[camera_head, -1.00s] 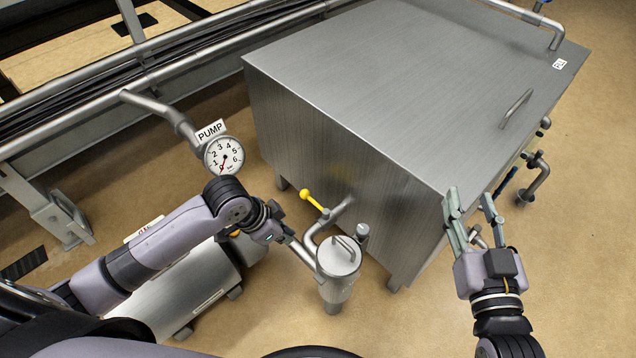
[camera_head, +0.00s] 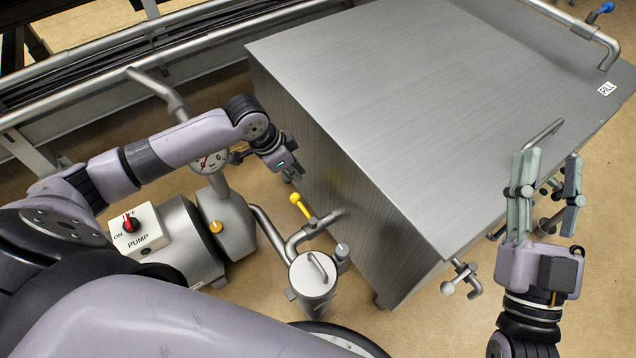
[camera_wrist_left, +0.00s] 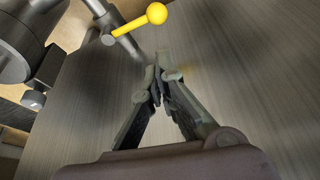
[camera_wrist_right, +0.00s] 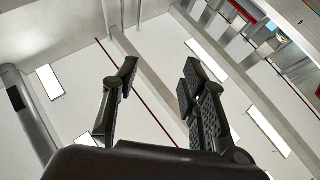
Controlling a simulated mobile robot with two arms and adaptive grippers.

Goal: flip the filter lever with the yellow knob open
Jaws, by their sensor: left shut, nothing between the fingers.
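The filter lever with the yellow knob (camera_head: 295,198) sits on the pipe beside the filter housing (camera_head: 313,280), in front of the big metal box. Its yellow rod slants from the knob down to the pipe. In the left wrist view the knob (camera_wrist_left: 156,13) is near the top, beyond the fingertips and apart from them. My left gripper (camera_head: 294,174) is just above the knob in the head view; its fingers (camera_wrist_left: 160,75) are shut with nothing between them. My right gripper (camera_head: 548,165) is raised at the right, open and empty; its spread fingers (camera_wrist_right: 158,95) show in the right wrist view.
The large metal box (camera_head: 400,100) fills the middle and right. A pump with a red switch (camera_head: 131,224) stands at the left, below a gauge (camera_head: 208,160) partly hidden by my left arm. A small valve (camera_head: 462,279) juts from the box's front right.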

